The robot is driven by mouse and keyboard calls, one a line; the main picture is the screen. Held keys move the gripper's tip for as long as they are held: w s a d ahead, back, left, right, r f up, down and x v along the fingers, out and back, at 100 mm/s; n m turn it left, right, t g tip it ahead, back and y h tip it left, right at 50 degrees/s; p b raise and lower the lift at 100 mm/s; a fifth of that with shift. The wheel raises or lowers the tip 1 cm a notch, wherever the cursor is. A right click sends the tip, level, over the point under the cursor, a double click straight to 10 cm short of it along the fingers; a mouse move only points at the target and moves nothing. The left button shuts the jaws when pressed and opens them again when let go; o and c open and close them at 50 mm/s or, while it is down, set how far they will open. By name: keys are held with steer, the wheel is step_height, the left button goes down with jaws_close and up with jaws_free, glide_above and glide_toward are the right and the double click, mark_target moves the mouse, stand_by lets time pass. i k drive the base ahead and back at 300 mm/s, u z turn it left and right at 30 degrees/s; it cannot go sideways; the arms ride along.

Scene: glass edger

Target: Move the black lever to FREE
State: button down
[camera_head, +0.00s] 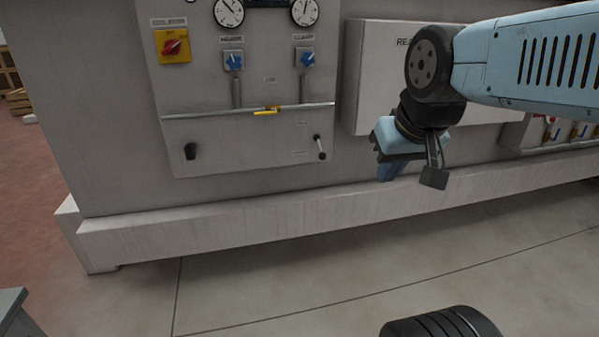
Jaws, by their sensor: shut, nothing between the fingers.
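A small lever (320,147) with dark ends is at the lower right of the grey control panel. It points down and slightly right from its upper end. Two small labels are beside it, one above and one below, too small to read, so I cannot tell which is FREE. A black knob or switch (190,151) is at the panel's lower left. My gripper (386,172) is shut and empty, hanging right of the lever, clear of it in the picture.
The panel also has a red switch on yellow (172,45), blue valve handles (233,60) (306,58), and a yellow valve handle (265,112) on a pipe. A white box (365,60) is behind my arm.

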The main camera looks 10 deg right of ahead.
mark_target(322, 156)
steer(key=u, duration=0.1)
steer(key=k, duration=0.45)
steer(key=u, duration=0.45)
steer(key=i, duration=1.5)
steer(key=u, duration=0.05)
